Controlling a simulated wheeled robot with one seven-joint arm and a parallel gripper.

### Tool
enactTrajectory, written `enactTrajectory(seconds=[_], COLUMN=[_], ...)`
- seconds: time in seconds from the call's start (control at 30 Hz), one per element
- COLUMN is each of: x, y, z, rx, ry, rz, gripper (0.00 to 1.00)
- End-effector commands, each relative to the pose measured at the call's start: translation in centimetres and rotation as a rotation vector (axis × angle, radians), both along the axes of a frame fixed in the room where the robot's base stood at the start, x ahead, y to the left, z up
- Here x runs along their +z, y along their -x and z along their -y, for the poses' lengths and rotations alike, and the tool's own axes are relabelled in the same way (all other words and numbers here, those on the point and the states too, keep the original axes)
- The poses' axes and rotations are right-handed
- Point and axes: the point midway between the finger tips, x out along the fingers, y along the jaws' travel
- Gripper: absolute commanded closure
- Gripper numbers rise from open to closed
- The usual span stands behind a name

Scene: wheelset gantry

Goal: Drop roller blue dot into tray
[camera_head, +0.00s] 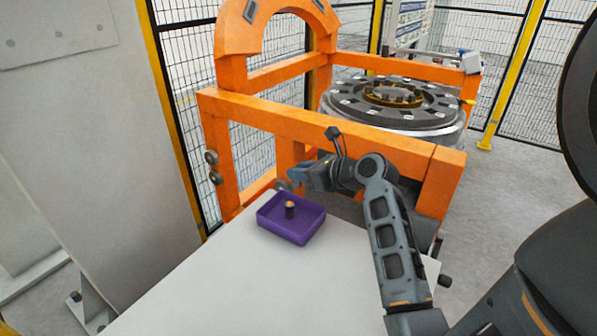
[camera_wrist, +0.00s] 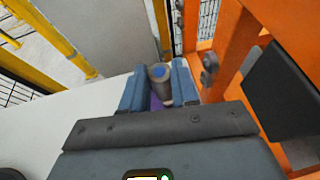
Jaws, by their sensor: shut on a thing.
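My gripper (camera_head: 291,180) is shut on the roller with the blue dot. In the wrist view the grey roller (camera_wrist: 160,85) stands between the two blue fingers (camera_wrist: 158,88), its blue-dotted end facing the camera. In the head view a small grey part of the roller (camera_head: 282,185) shows at the fingertips. The purple tray (camera_head: 268,222) lies on the white table, below the gripper and nearer the head camera. A sliver of purple (camera_wrist: 155,103) shows between the fingers in the wrist view.
The orange gantry frame (camera_head: 330,120) rises close behind the gripper. A large grey wheel disc (camera_head: 392,103) lies behind it. Grey round knobs (camera_head: 211,164) stick out from the left post. The white table top (camera_head: 220,275) is clear in front of the tray.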

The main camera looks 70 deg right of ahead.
Motion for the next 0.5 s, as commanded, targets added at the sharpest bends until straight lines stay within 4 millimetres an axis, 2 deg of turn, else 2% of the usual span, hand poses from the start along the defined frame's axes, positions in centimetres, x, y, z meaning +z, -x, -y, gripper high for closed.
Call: enactTrajectory(seconds=[0.03,0.2,0.5], x=[-0.9,-2.5,-4.7], y=[0.0,0.0,0.0], z=[0.0,0.0,0.0], rx=[-0.001,-0.001,-0.001], ry=[0.002,0.0,0.001], rz=[0.001,0.001,0.002], gripper=[1.0,1.0,1.0])
